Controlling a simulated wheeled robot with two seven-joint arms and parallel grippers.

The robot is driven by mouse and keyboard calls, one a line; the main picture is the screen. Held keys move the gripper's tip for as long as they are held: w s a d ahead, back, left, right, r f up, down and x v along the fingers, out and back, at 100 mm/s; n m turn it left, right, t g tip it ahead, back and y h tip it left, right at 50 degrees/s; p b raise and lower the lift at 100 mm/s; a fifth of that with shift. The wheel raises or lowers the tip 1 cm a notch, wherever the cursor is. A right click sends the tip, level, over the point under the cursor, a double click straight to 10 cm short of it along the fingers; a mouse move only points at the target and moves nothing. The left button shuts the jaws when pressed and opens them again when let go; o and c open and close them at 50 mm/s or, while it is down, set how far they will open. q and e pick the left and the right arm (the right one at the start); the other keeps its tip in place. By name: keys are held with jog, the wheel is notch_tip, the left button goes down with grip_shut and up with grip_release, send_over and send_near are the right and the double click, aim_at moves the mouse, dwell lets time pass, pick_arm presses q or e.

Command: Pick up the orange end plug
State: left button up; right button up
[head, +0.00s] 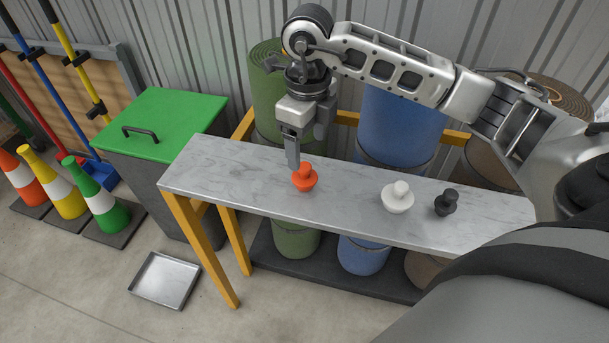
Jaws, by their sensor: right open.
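The orange end plug (304,178) stands on the grey marbled bench top (240,172), left of its middle. My right gripper (293,163) points down over the plug, its fingers at the plug's upper left edge. The fingers overlap in this view, and I cannot tell whether they touch the plug. The gripper is open. A white end plug (398,197) and a black end plug (446,203) stand further right on the bench. My left gripper is not in view.
Green (268,90), blue (398,125) and brown turf rolls stand behind the bench. A green-lidded bin (160,125) is at its left. Traffic cones (103,205) stand far left. A metal tray (165,279) lies on the floor. The bench between orange and white plugs is clear.

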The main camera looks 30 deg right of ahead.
aim_at(306, 166)
jog(key=shift+s+a+f+p, duration=0.15)
jog(key=shift+f+p, duration=0.05)
jog(key=shift+f, duration=1.4)
jog(key=shift+s+a+f+p, duration=0.15)
jog(key=shift+f+p, duration=0.05)
jog(key=shift+f, duration=1.35)
jog(key=shift+c, duration=0.3)
jog(key=c, duration=1)
